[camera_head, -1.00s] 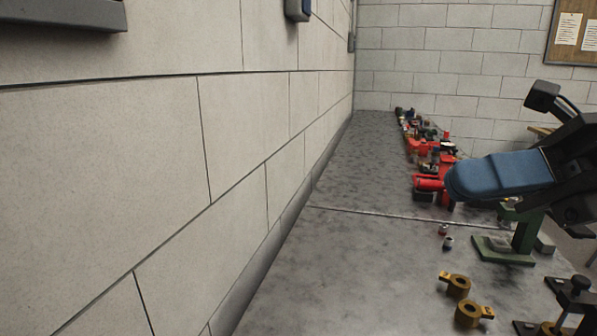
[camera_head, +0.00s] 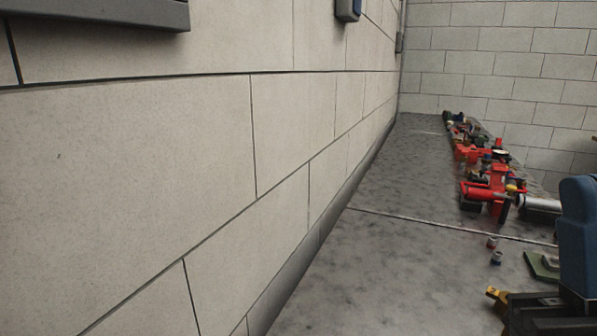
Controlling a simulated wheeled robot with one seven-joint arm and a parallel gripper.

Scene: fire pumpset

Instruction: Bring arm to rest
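My arm shows at the right edge, a blue rounded part (camera_head: 579,235) standing upright above a black part (camera_head: 548,314), cut off by the frame. I see no pair of fingertips, so I cannot tell whether my gripper is open or shut. Nothing is seen held.
A pale block wall (camera_head: 130,160) fills the left side. Two small fittings (camera_head: 495,257), a green base (camera_head: 541,265) and a brass piece (camera_head: 496,294) are nearer.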

